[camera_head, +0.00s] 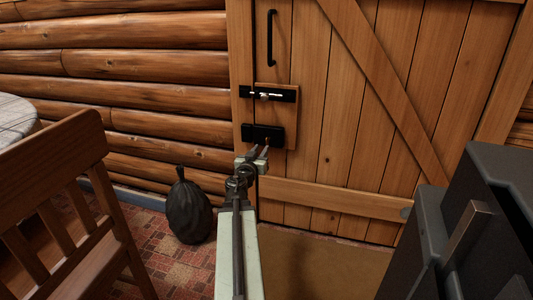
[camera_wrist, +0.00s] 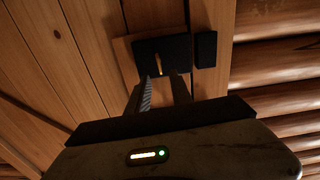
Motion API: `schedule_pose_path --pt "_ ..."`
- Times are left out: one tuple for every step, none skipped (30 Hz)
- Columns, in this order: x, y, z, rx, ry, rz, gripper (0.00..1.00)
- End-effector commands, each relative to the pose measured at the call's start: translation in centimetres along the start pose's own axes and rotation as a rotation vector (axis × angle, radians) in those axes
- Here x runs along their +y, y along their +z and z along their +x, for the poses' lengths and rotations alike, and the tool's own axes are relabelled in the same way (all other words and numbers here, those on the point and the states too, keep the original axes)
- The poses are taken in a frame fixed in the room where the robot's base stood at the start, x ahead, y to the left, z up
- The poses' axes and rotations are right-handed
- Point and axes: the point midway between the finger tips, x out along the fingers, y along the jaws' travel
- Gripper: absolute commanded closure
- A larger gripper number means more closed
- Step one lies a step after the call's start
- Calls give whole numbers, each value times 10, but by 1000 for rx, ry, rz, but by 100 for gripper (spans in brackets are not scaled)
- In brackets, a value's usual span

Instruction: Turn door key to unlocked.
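The wooden door (camera_head: 345,150) stands closed, with a black lock box (camera_head: 262,134) at its left edge. The lock box also shows in the wrist view (camera_wrist: 176,53). A small brass key (camera_wrist: 159,66) sticks out of it. My gripper (camera_head: 258,155) is right in front of the lock. In the wrist view my gripper (camera_wrist: 163,84) is open, with one finger on each side of the key near the fingertips. The fingers look apart from the key, though contact is hard to tell. The key's exact turn angle is too small to read.
A sliding bolt (camera_head: 268,94) sits above the lock, with a black handle (camera_head: 271,38) higher up. A black bag (camera_head: 188,208) stands on the floor by the log wall (camera_head: 140,65). A wooden chair (camera_head: 65,195) is at left. A mat (camera_head: 320,265) lies before the door.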

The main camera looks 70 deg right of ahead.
Motion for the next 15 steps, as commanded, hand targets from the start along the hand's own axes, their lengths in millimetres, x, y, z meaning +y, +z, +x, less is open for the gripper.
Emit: schedule_pose_path --pt "0 0 0 0 0 0 74" --pt "0 0 0 0 0 0 74" --pt "0 -1 1 0 0 0 74" --pt "0 -2 2 -1 0 0 74" --pt "0 -2 3 -1 0 0 74" --pt "0 -2 6 -1 0 0 74" --pt "-1 -2 9 -1 0 0 74" --pt "-1 -2 13 -1 0 0 74" --pt "-1 -2 18 -1 0 0 74" --pt "-1 -2 23 -1 0 0 74" --pt "-1 -2 28 -1 1 0 74" --pt "-1 -2 36 -1 1 0 74" --pt "-1 -2 42 -1 2 0 74" --pt "-1 -1 48 -1 2 0 74" --pt "-1 -1 56 -1 2 0 74"
